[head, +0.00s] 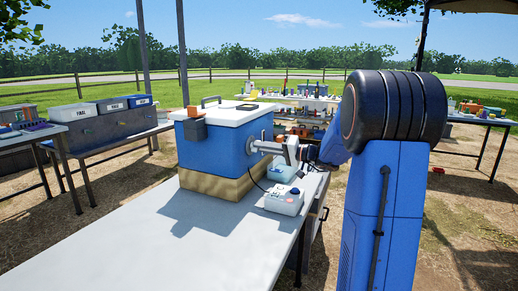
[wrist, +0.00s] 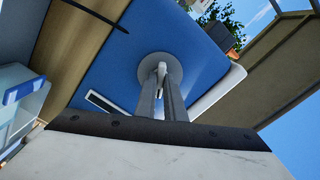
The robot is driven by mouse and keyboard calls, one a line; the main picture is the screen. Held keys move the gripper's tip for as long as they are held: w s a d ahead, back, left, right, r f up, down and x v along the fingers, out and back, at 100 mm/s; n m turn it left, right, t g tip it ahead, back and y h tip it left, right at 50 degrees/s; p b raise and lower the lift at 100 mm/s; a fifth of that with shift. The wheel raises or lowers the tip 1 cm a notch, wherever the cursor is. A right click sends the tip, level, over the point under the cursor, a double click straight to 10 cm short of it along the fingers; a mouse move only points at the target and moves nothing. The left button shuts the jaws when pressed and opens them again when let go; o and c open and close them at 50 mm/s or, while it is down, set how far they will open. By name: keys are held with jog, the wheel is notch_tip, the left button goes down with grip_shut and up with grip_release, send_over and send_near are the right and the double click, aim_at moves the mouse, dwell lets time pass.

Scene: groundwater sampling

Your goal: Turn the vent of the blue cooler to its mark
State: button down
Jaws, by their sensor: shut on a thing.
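The blue cooler (head: 228,142) with a white lid (head: 230,110) stands on a tan block on the grey table. In the wrist view its blue side (wrist: 115,65) fills the middle. The vent (wrist: 160,68) is a round grey disc with a raised white grip on that side. My gripper (wrist: 163,85) points straight at the vent, its two fingers close together on the grip. In the head view my gripper (head: 262,147) reaches the cooler's right side from the right.
The grey table (head: 150,240) is clear in front of the cooler. A white box with buttons (head: 284,199) and a cable stand right of it, close under my arm. Side tables with bins (head: 75,112) stand behind left.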

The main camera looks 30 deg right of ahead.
jog(key=n, duration=1.1)
jog(key=shift+f+n, duration=0.1)
jog(key=shift+n, duration=0.2)
jog(key=c, duration=1.8)
grip_release()
jog(key=shift+o, duration=0.2)
jog(key=v, duration=1.7)
jog(key=shift+s+d, duration=0.2)
jog(key=shift+s, duration=0.1)
